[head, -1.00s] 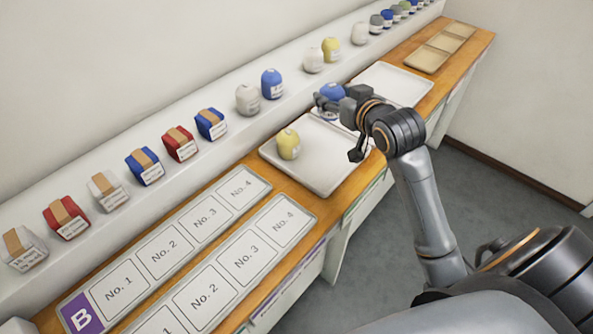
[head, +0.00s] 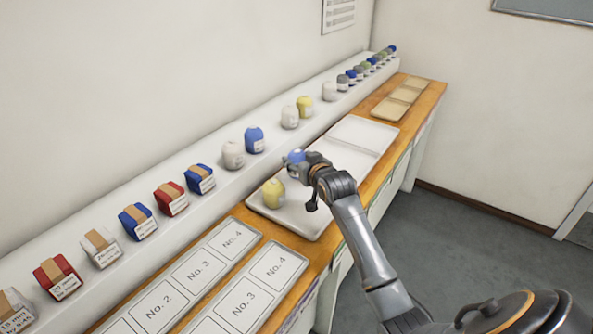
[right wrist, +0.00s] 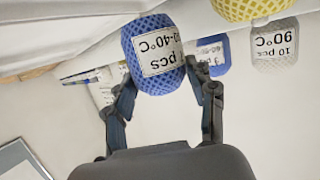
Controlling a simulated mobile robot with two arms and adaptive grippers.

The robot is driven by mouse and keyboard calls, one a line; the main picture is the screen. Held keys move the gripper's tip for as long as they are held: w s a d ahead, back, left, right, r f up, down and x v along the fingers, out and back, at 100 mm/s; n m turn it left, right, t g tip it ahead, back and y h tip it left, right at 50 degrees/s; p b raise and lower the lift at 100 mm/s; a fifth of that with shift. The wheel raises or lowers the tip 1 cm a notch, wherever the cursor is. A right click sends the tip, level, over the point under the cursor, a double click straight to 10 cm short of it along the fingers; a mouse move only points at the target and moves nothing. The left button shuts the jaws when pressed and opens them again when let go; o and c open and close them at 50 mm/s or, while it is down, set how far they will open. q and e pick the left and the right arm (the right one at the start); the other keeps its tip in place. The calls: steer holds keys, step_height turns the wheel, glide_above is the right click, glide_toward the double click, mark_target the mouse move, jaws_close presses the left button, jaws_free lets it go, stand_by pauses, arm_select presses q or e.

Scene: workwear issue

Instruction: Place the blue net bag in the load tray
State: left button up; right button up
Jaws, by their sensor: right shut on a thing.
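The blue net bag (right wrist: 152,45) has a white label and hangs between the fingers of my right gripper (right wrist: 160,82), which is shut on it. In the head view the bag (head: 296,156) shows at the tip of my right gripper (head: 301,166), partly hidden by it. It appears above the far end of the near white tray (head: 300,222); its exact height is unclear. A yellow net bag (head: 273,194) stands in that tray. A second white tray section (head: 362,133) lies beyond. My left gripper is not in view.
A white ledge along the wall carries several bags, including another blue net bag (head: 254,140) and a white one (head: 233,155). Numbered mats (head: 205,268) lie nearer on the wooden counter. Beige trays (head: 390,109) are at the far end.

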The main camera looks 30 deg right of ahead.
steer(key=shift+w+f, duration=0.55)
steer(key=shift+f, duration=0.1)
steer(key=shift+w+f+p, duration=0.15)
steer(key=shift+f+p, duration=0.15)
steer(key=shift+f, duration=1.5)
steer(key=shift+f, duration=0.15)
steer(key=o, duration=1.3)
steer(key=v, duration=1.2)
